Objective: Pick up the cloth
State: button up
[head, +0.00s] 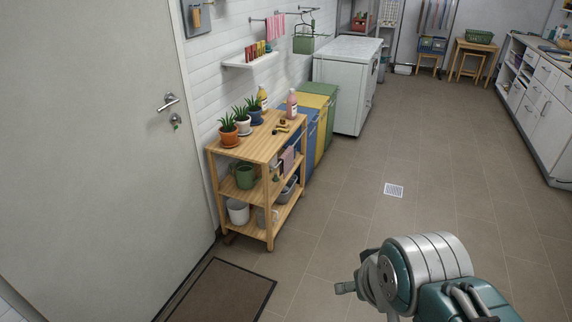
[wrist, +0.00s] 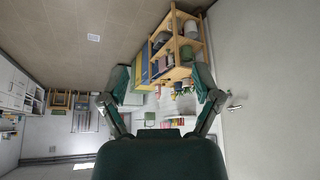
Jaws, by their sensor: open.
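A pink cloth (head: 287,160) hangs at the right side of the wooden cart, below its top shelf. Another pink cloth (head: 275,28) hangs from a rail on the white tiled wall farther back. I cannot tell which of the two the task means. My gripper is open and empty in the wrist view (wrist: 160,98), its two fingers spread wide apart. That view looks upside down. In the head view my arm is at the lower right, over the floor, well apart from both cloths; the fingers are mostly hidden there.
The wooden cart (head: 262,147) holds potted plants, bottles and pots. Blue, yellow and green bins (head: 317,96) and a large white unit (head: 342,95) stand behind it. A closed door (head: 90,150) and a dark mat (head: 225,292) are at left. The middle floor is clear.

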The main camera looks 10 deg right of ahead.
aim_at(287, 163)
jog(key=u, duration=3.05)
jog(key=z, duration=3.05)
jog(key=i+l+z, duration=0.4)
jog(key=i+l, duration=0.25)
jog(key=i+l+z, duration=0.15)
jog(key=i, duration=0.5)
jog(key=i+l+z, duration=0.2)
jog(key=i, duration=0.45)
